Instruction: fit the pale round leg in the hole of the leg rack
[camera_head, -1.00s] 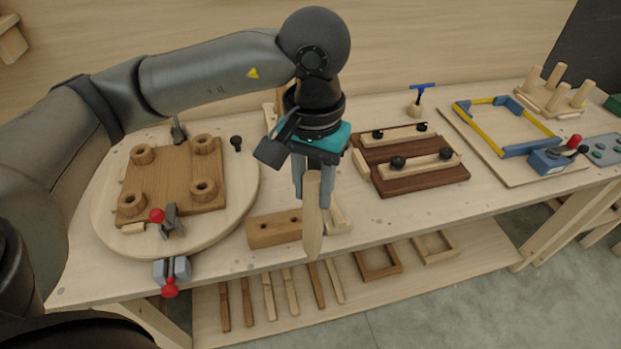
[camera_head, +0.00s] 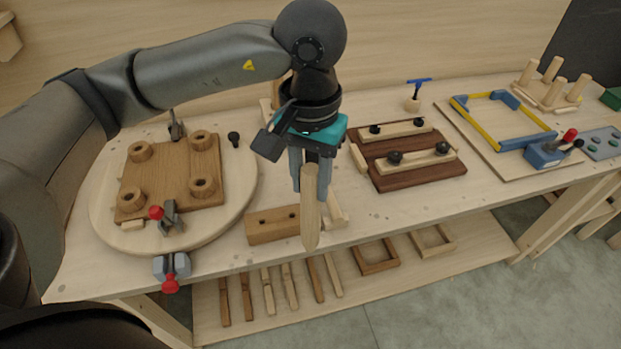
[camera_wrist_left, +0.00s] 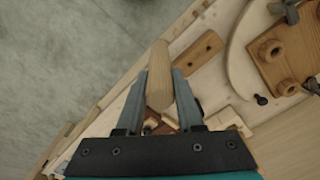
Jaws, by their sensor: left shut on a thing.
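The pale round leg (camera_head: 311,222) is a plain light wooden rod. My left gripper (camera_head: 310,188) is shut on it and holds it roughly upright, with its lower end hanging free near the table's front edge. In the left wrist view the leg (camera_wrist_left: 159,72) sits between the two grey fingers (camera_wrist_left: 160,90) and sticks out past them. My right gripper is out of view.
A round board (camera_head: 105,225) carries a brown seat plate (camera_head: 170,177) with several ringed holes. Small clamps stand at its edge. Dark boards with black knobs (camera_head: 430,178) and a blue-yellow frame (camera_head: 500,120) lie to the right. Sticks and frames lie on the lower shelf (camera_head: 350,300).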

